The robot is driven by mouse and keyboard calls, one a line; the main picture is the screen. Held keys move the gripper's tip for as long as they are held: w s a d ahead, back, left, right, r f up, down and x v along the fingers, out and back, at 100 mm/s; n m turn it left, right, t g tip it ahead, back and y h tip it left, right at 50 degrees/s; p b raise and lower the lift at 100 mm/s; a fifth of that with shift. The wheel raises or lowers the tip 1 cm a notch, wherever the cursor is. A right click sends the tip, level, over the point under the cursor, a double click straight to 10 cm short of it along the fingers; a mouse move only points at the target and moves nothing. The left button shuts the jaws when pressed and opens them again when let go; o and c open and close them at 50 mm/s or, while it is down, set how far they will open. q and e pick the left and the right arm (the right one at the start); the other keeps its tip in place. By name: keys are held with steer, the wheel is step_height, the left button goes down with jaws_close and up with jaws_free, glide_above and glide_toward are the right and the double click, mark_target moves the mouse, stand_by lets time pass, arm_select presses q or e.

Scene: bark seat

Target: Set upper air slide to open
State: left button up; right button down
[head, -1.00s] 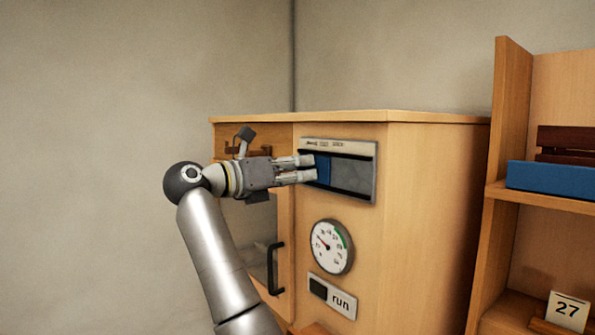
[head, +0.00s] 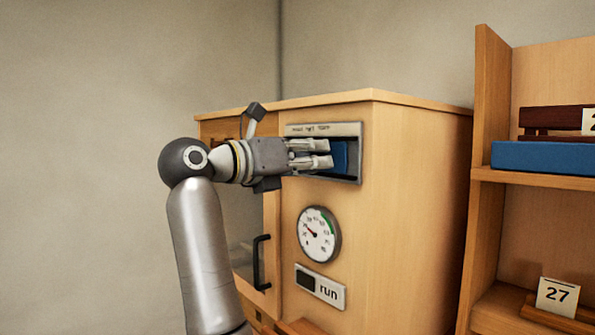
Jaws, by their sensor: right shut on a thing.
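The upper air slide is a blue piece (head: 341,157) in a grey metal frame (head: 323,129) high on the front of the wooden cabinet. The blue piece stands right of the frame's middle, with a dark strip to its right. Small lettering on the frame's top edge is too blurred to read. My right gripper (head: 329,154) reaches in from the left, its fingers shut on the slide at the blue piece. The gripped part and the left of the track are hidden behind the fingers. My left gripper is not in view.
Below the slide are a round gauge (head: 319,234) and a "run" plate (head: 320,287). A black door handle (head: 261,262) sits to their left. A wooden shelf (head: 525,180) with a blue box (head: 541,157) and a "27" card (head: 557,296) stands at the right.

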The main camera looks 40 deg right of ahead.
steer(key=shift+s+f, duration=0.1)
steer(key=c, duration=1.6)
jaws_free()
steer(key=o, duration=0.5)
steer(key=shift+s, duration=0.2)
steer(key=shift+c, duration=0.2)
steer(key=a, duration=0.7)
steer(key=shift+s+a, duration=0.25)
steer(key=shift+a, duration=0.1)
steer(key=shift+d, duration=0.1)
